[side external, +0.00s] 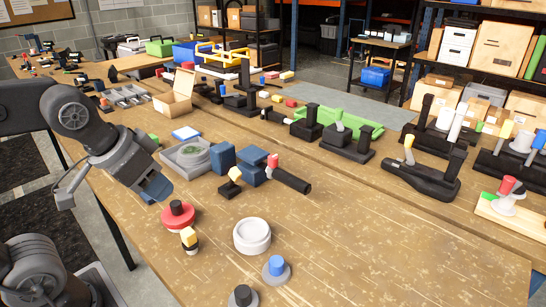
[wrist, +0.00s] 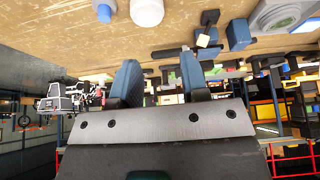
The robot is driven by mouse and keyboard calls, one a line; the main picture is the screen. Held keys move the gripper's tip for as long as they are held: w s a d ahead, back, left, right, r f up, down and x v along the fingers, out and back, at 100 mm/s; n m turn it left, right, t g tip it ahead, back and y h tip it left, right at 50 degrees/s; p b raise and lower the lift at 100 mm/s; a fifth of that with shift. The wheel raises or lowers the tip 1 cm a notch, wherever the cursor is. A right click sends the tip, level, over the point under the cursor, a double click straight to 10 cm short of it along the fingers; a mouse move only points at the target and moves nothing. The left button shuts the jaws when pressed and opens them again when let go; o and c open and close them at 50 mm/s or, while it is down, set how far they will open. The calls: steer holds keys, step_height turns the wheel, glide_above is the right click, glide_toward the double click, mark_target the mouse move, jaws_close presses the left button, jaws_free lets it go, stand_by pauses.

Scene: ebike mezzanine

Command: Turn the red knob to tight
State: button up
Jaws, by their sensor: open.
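The red knob (side external: 178,220) is a round red disc with a black cap, upright on the wooden table left of centre in the side view. I cannot make it out in the wrist view, and no tight mark is readable. My gripper (side external: 156,188) hangs above the table, up and to the left of the red knob and apart from it. Its two blue fingers stand wide apart in the wrist view (wrist: 160,78), with nothing between them.
Blue blocks (side external: 252,173) and a grey tray (side external: 186,158) stand behind. The table's front right is clear.

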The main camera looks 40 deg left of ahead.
steer(key=w+r+n+g, duration=0.1)
steer(key=w+r, duration=0.5)
steer(key=w, duration=0.3)
steer(key=n+g, duration=0.4)
steer(key=n, duration=0.1)
glide_above(273, 157)
step_height(273, 157, down, 7)
step_height(273, 157, down, 13)
steer(key=shift+f, duration=0.1)
steer(key=c, duration=0.6)
steer(key=shift+c, duration=0.2)
